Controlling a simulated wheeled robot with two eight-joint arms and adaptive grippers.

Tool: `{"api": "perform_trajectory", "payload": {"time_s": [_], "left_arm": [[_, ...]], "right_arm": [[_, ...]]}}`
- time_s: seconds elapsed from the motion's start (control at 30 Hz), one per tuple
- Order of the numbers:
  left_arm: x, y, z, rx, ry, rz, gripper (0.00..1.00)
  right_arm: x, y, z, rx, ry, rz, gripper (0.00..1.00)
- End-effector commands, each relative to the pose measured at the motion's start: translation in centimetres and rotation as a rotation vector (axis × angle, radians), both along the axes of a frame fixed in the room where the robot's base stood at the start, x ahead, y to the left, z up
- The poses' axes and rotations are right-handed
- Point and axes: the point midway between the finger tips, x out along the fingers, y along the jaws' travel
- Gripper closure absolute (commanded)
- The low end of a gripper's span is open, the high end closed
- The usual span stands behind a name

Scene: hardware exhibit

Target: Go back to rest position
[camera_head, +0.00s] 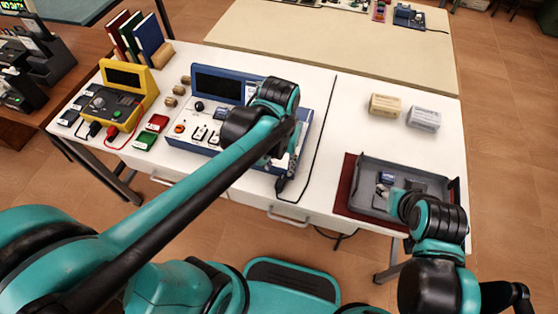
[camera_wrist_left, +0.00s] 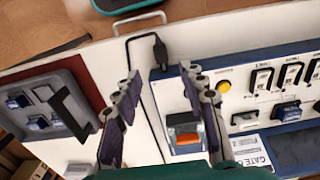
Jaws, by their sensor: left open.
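My left gripper (camera_wrist_left: 160,105) is open and empty in the left wrist view, its two dark fingers apart. In the head view the left gripper (camera_head: 285,163) is partly hidden by its arm and hangs over the right end of a blue-edged test panel (camera_head: 196,142). A clear-topped part with an orange block (camera_wrist_left: 187,137) shows between the fingers; I see no contact. My right arm reaches from the lower right to the grey tray (camera_head: 365,205); its gripper cannot be made out.
The white table (camera_head: 345,110) has clear room in its middle right. Two small boxes (camera_head: 384,105) (camera_head: 423,119) stand there. A yellow meter (camera_head: 122,95) and several books (camera_head: 148,34) stand at the left. A black cable (camera_head: 318,130) lies beside the panel.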

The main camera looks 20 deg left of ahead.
Motion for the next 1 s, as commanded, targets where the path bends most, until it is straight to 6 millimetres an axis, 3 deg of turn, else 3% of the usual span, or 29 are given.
{"api": "perform_trajectory", "payload": {"time_s": [0.2,0.73,1.0], "left_arm": [[0.0,0.0,1.1,0.0,0.0,0.0,0.59],[-0.1,0.1,1.1,-0.001,-0.005,0.001,0.59],[-1.3,2.8,2.1,-0.028,-0.229,0.018,0.59]], "right_arm": [[0.0,0.0,0.0,0.0,0.0,0.0,0.6],[0.0,0.0,0.0,0.0,0.0,0.0,0.6],[0.0,0.0,0.0,0.0,0.0,0.0,0.6]]}}
